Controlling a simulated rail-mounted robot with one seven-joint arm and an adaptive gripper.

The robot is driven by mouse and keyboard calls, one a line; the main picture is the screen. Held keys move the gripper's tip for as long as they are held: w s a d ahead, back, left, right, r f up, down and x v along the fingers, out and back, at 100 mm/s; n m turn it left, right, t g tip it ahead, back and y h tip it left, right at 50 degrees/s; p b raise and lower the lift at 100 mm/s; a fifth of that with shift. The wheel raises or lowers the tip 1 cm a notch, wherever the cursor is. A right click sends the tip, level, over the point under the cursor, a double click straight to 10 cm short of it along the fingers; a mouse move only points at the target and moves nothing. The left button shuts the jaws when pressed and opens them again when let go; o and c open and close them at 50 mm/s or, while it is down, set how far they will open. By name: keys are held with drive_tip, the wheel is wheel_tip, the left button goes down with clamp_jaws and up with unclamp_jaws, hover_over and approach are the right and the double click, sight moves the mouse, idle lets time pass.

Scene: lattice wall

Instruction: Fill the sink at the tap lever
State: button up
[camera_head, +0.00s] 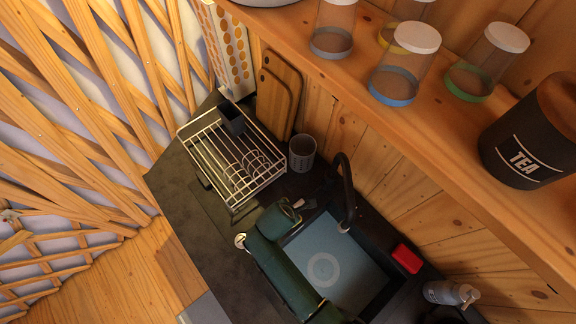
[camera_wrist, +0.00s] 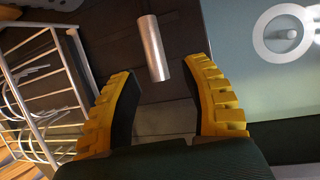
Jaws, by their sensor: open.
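The sink (camera_head: 310,250) is a dark-rimmed basin with a pale blue-grey bottom and a round drain, also in the wrist view (camera_wrist: 245,75). I cannot tell whether water stands in it. A black curved tap (camera_head: 346,190) rises at its back edge. A short silver cylinder (camera_wrist: 153,48), which looks like the tap lever, stands out from the dark counter in the wrist view. My gripper (camera_wrist: 160,76) has yellow ridged fingers, spread open and empty. The cylinder lies between and just beyond the fingertips, without visible contact.
A white wire dish rack (camera_head: 232,150) stands left of the sink, close to my left finger in the wrist view. A grey cup (camera_head: 301,153), red sponge (camera_head: 407,258) and soap bottle (camera_head: 452,293) are nearby. A wooden shelf (camera_head: 440,130) with jars overhangs the back.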

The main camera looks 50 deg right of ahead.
drive_tip(key=v, duration=1)
drive_tip(key=w+a+r+m+t+p, duration=0.1)
drive_tip(key=w+a+r+t+p, duration=0.15)
drive_tip(key=w+r+t, duration=0.85)
drive_tip(key=w+a+r+m+g+p, duration=0.1)
drive_tip(key=w+a+r+m+p, duration=0.2)
drive_tip(key=r, duration=1.5)
drive_tip(key=s+a+r+m+t+y, duration=0.2)
drive_tip(key=r+m+t, duration=0.3)
drive_tip(key=r, duration=0.9)
drive_tip(key=s+a+r+m+t+y, duration=0.2)
drive_tip(key=r+m+t, duration=0.4)
drive_tip(key=r, duration=0.9)
drive_tip(key=shift+s+a, duration=0.65)
drive_tip(key=shift+a, duration=0.4)
